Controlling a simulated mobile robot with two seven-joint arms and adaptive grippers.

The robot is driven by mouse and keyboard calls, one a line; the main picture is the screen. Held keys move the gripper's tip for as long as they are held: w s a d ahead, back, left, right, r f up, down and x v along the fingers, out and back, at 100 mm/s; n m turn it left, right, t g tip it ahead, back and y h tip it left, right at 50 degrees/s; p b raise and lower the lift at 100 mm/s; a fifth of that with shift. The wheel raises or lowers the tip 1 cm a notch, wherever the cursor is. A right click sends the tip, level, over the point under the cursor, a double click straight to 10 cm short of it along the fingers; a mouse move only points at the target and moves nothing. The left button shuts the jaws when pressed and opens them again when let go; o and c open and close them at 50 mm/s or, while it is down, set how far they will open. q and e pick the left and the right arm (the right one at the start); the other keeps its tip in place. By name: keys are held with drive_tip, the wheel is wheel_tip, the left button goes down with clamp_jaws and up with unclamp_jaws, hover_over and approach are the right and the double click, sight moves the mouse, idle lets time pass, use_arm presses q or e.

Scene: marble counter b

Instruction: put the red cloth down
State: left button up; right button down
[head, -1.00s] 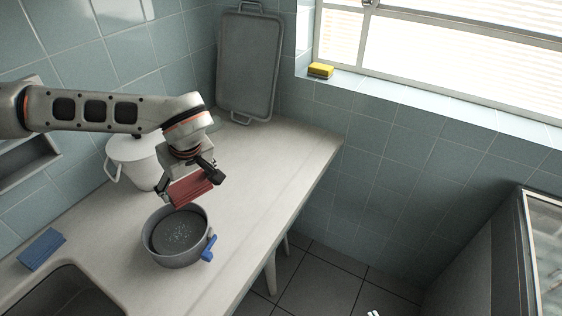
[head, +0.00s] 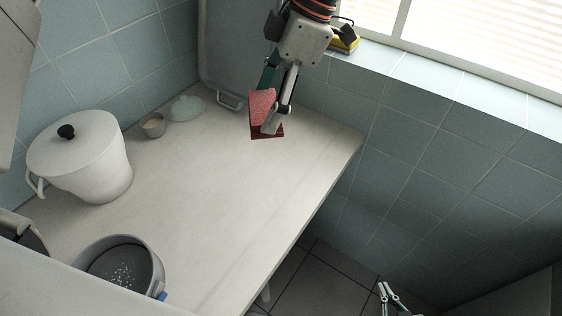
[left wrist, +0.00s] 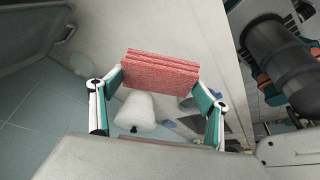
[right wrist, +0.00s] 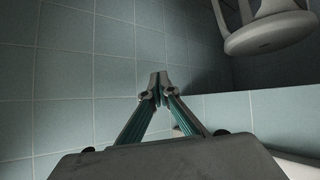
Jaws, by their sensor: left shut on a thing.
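The red cloth (head: 262,108) is a folded, layered piece near the far right end of the pale counter (head: 215,190). My left gripper (head: 270,118) comes down from the top of the head view and is shut on it. In the left wrist view the cloth (left wrist: 160,68) spans between the two fingertips. Whether its lower edge touches the counter I cannot tell. My right gripper (head: 387,292) is low at the bottom of the head view, away from the cloth. In the right wrist view its fingertips (right wrist: 155,88) meet with nothing between them.
A white lidded pot (head: 85,165) and a grey pot (head: 152,260) with dark contents stand on the left. A small cup (head: 153,125) and a pale glass lid (head: 187,108) are at the back. A tray (head: 225,45) leans on the wall. The counter's middle is clear.

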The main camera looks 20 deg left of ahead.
use_arm(q)
drive_tip(key=shift+w+d, duration=0.25)
drive_tip(key=shift+d+f, duration=0.1)
drive_tip(key=shift+f, duration=0.1)
wheel_tip(320, 180, down, 19)
drive_tip(key=shift+f+b, duration=0.15)
drive_tip(key=shift+b, duration=1)
drive_tip(key=o, duration=0.5)
drive_tip(key=shift+f, duration=0.1)
drive_tip(key=o, duration=0.5)
